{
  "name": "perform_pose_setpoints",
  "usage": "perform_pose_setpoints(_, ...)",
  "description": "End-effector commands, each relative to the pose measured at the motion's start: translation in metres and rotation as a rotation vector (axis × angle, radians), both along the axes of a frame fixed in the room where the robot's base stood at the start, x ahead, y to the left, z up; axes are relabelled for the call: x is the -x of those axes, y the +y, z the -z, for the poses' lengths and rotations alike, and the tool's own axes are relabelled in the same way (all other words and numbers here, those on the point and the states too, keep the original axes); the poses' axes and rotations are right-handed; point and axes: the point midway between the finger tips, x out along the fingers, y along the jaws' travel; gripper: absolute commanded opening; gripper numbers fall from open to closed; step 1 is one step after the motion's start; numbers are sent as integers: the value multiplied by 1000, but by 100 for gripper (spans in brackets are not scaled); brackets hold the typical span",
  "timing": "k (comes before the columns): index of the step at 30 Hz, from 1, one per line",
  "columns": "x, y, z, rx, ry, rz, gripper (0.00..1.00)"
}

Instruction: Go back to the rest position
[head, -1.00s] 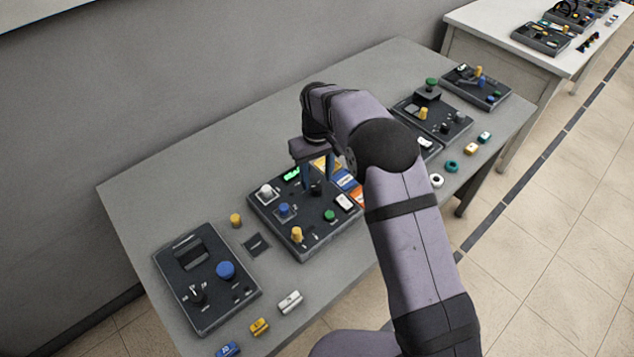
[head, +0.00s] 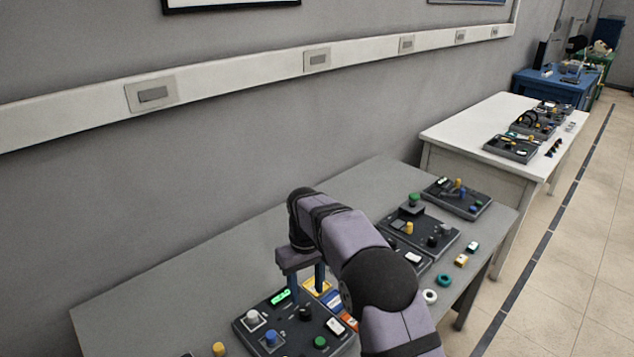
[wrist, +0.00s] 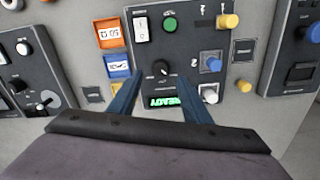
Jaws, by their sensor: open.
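My gripper (head: 306,287) is open and empty above the middle control panel (head: 349,337) on the grey table. In the wrist view its two blue fingers (wrist: 159,95) stand apart, with the panel's black knob (wrist: 160,68) showing between and beyond them. A lit green display (wrist: 167,101) on the panel also shows between the fingers. I cannot tell the exact height of the fingers over the panel.
Coloured tiles (head: 333,300) lie beside the panel. More panels (head: 424,231) stand at the right of the grey table (head: 215,262), with rings (head: 444,280) along its front edge. A white table (head: 450,135) with more devices stands behind. The table's back left is bare.

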Motion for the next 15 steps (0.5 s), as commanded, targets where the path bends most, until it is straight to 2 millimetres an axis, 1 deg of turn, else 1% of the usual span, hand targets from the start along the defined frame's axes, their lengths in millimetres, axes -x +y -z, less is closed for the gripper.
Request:
perform_pose_setpoints(5,12,-23,-9,-1,-1,48,44)
perform_pose_setpoints(8,27,-45,-16,0,-1,93,44)
perform_pose_setpoints(11,48,-71,-22,0,-2,149,44)
perform_pose_setpoints(15,87,-106,-27,-1,-3,231,44)
